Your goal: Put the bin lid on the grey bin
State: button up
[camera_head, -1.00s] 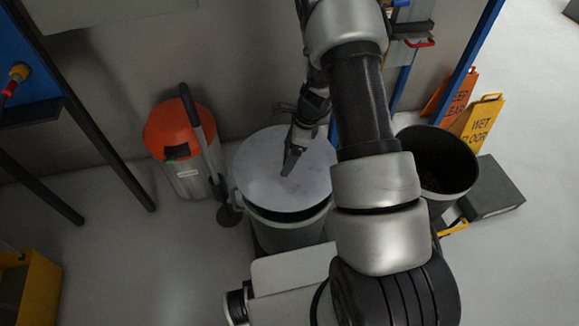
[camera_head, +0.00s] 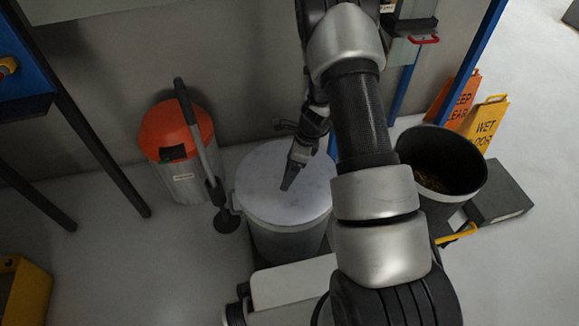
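The round, light grey bin lid (camera_head: 262,190) lies over the top of the grey bin (camera_head: 285,244), just left of my arm. Its front edge meets the bin's rim with no dark gap showing. My gripper (camera_head: 288,184) points down at the lid's upper face, right of its middle. The fingers show as one narrow dark shape, so I cannot tell whether they are open or shut, or touching the lid. My arm hides part of the right side of the bin and lid.
An orange-topped canister (camera_head: 178,130) with a long-handled tool (camera_head: 203,150) leaning by it stands left of the bin. An open dark bin (camera_head: 440,165) with brownish contents stands right.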

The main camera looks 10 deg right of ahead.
jog(key=shift+f+b, duration=0.4)
jog(key=shift+f, duration=0.2)
dwell(0.4)
jog(key=o, duration=1.6)
jog(key=p+v, duration=0.5)
jog(key=v, duration=1.2)
jog(key=shift+r, duration=0.25)
